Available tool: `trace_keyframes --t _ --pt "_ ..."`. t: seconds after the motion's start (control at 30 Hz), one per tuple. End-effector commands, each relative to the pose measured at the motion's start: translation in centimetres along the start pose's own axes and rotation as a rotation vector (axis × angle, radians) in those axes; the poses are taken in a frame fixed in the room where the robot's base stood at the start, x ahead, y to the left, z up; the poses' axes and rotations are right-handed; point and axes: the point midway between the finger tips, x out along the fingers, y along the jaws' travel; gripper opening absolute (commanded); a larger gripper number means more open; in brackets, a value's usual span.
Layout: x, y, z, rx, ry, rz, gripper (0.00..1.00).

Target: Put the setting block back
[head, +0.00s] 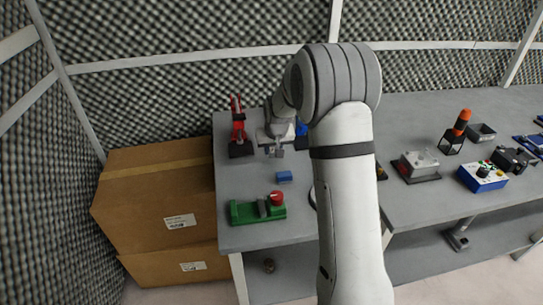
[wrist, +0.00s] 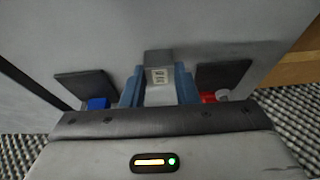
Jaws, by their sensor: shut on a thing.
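A small grey block with a pale printed label (wrist: 160,62), which looks like the setting block, sits between the two blue fingers of my gripper (wrist: 160,82) in the wrist view. The fingers are shut on it. In the head view my gripper (head: 277,149) points down over the left part of the grey bench, and the block shows as a small grey shape under it. I cannot tell exactly how high it is held. A blue block (head: 284,176) lies on the bench just in front of the gripper, apart from it.
A red upright device on a black base (head: 240,148) stands left of the gripper. A green fixture with a red knob (head: 243,212) lies near the front edge. My arm hides the bench's middle. A blue control box (head: 482,178) and other devices stand right. Cardboard boxes (head: 155,205) flank the bench.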

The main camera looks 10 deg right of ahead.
Motion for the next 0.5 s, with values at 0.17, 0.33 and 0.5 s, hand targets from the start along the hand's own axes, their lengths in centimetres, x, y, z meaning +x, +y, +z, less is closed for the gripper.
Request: trace_keyframes --t 0.17,0.33,0.5 --pt "2.4 -0.1 1.1 -0.001 -0.005 0.0 0.0" --pt "2.9 -0.1 1.2 -0.001 0.0 -0.001 0.0" --pt "3.1 -0.1 1.3 -0.002 -0.001 -0.001 0.0"
